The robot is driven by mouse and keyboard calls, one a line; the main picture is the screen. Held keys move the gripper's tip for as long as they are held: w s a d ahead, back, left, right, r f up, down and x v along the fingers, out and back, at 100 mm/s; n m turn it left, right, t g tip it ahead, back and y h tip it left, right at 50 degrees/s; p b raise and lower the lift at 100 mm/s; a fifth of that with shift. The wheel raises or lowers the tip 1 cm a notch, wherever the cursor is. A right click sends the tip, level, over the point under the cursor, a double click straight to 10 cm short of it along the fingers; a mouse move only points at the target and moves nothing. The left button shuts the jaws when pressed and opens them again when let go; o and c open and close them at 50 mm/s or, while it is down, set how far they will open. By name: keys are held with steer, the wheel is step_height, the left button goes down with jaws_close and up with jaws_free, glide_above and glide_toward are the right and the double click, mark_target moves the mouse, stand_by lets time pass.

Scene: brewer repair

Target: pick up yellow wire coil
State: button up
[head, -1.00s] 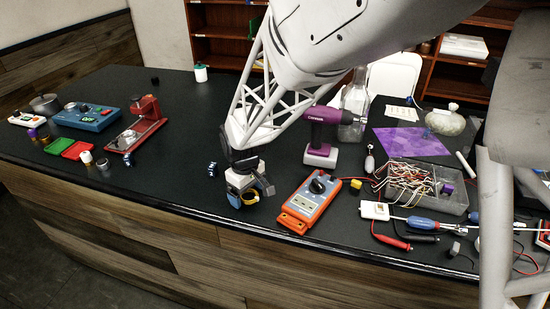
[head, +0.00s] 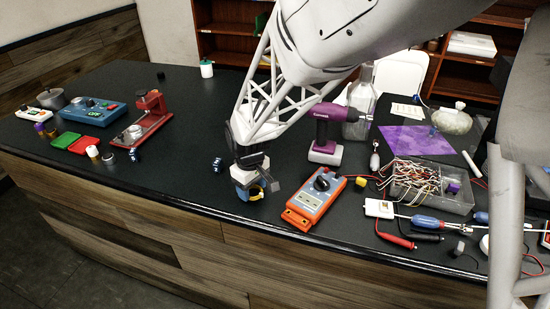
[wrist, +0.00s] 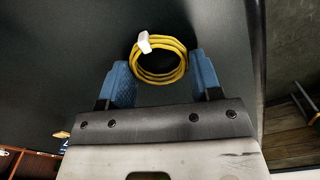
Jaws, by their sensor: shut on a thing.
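The yellow wire coil (wrist: 158,79) is a ring of several turns with a white tag on its upper left in the wrist view. It sits between the two blue fingers of my gripper (wrist: 159,61), one finger on each side of it. My gripper is shut on the coil. In the head view my gripper (head: 251,191) is low over the front edge of the black counter, and a little yellow of the coil (head: 257,192) shows at its fingers. Whether the coil touches the counter I cannot tell.
An orange meter (head: 314,199) lies just right of my gripper, with a purple drill (head: 325,135) behind it. A clear parts box (head: 455,203) with wires stands further right. A small blue-dark part (head: 217,165) lies to the left.

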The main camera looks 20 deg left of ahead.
mark_target(253, 191)
steer(key=shift+r, duration=0.15)
steer(key=shift+r, duration=0.5)
steer(key=shift+s+d+r, duration=0.1)
steer(key=shift+s+r, duration=0.05)
steer(key=shift+r, duration=0.45)
steer(key=shift+s+d+r, duration=0.1)
steer(key=shift+r, duration=0.5)
steer(key=s+d+r, duration=0.1)
steer(key=s+d, duration=0.9)
steer(key=s, duration=0.1)
steer(key=shift+s+r, duration=0.15)
steer(key=shift+s, duration=0.2)
